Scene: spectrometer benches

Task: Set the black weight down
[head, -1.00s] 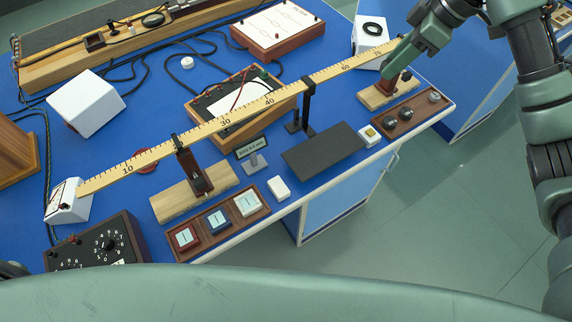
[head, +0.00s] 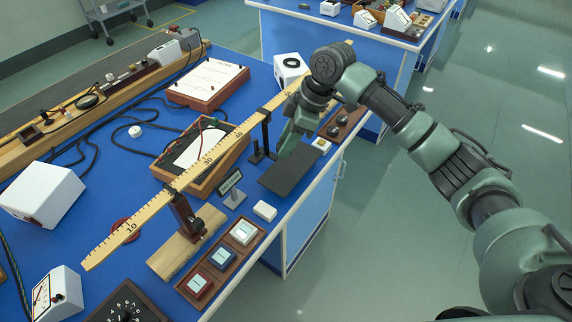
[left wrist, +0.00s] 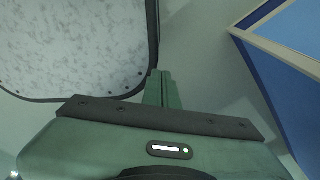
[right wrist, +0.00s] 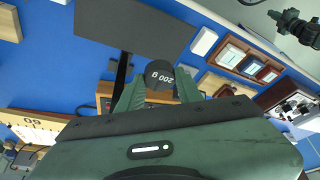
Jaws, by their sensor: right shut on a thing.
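The black weight (right wrist: 160,74), marked 200 g, shows in the right wrist view between the fingers of my right gripper (right wrist: 157,92). The gripper is shut on it. In the head view my right gripper (head: 290,147) hangs over the far end of the dark grey mat (head: 285,181), and the weight cannot be made out there. The mat also shows bare in the right wrist view (right wrist: 130,24). I cannot tell how high the weight is above the bench. My left gripper (left wrist: 162,88) has its fingers together and empty, away from the bench.
A long ruler beam (head: 160,203) rests above the bench, left of the mat. A black stand (head: 266,135) is close to my right gripper. A small sign (head: 231,185), a white block (head: 265,211) and a tray of coloured blocks (head: 207,267) stand nearer the front.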

